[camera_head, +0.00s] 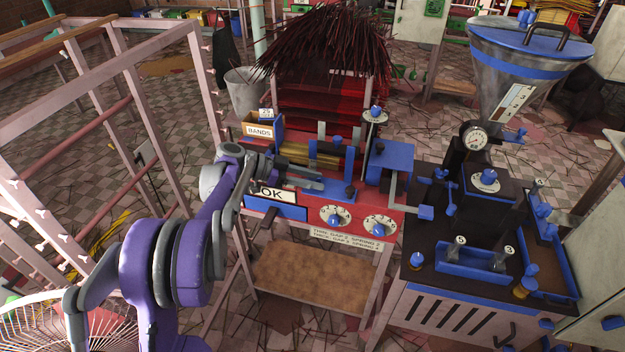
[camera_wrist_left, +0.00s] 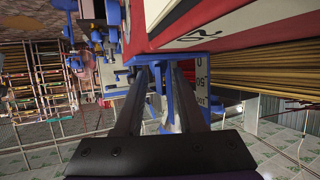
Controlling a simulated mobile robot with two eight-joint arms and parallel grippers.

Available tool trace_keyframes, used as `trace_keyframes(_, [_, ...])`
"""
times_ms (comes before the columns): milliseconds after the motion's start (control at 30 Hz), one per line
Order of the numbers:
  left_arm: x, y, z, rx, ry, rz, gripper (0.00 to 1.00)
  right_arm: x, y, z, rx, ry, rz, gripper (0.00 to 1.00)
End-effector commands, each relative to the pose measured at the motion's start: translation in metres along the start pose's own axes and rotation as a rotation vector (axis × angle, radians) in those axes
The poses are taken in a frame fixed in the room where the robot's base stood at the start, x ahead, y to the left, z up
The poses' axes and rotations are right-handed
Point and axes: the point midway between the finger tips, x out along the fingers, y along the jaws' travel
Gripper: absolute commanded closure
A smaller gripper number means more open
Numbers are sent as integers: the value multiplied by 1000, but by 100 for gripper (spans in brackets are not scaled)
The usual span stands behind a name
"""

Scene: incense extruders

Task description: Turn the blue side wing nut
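My left gripper (camera_head: 314,181) reaches across the front of the red bench machine, above the white "OK" plate (camera_head: 272,193). Its fingertips are close to a blue upright part (camera_head: 344,187) at the machine's front. In the left wrist view the two dark fingers (camera_wrist_left: 165,75) stand apart. A slim blue piece (camera_wrist_left: 168,112), possibly the side wing nut, shows in the gap between them. I cannot tell whether either finger touches it. The wing nut's shape is not clear in the head view. My right gripper is not in view.
Two white dials with blue knobs (camera_head: 335,216) sit on the red front panel, below the gripper. A dark table (camera_head: 428,272) with a hopper (camera_head: 515,75) stands at the right. A pale metal rack (camera_head: 120,110) is at the left. A white scale (camera_wrist_left: 200,82) shows beside the fingers.

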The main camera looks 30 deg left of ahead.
Motion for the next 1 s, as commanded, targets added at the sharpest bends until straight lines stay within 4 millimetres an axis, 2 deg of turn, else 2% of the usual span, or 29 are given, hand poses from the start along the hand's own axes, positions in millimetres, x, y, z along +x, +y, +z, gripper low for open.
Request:
trace_keyframes(200, [0, 0, 0, 0, 0, 0, 61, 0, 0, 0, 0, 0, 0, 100])
trace_keyframes(400, [0, 0, 0, 0, 0, 0, 97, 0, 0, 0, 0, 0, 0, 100])
trace_keyframes(433, [0, 0, 0, 0, 0, -1, 100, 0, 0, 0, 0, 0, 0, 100])
trace_keyframes(1000, [0, 1, -1, -17, 0, -44, 100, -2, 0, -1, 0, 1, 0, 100])
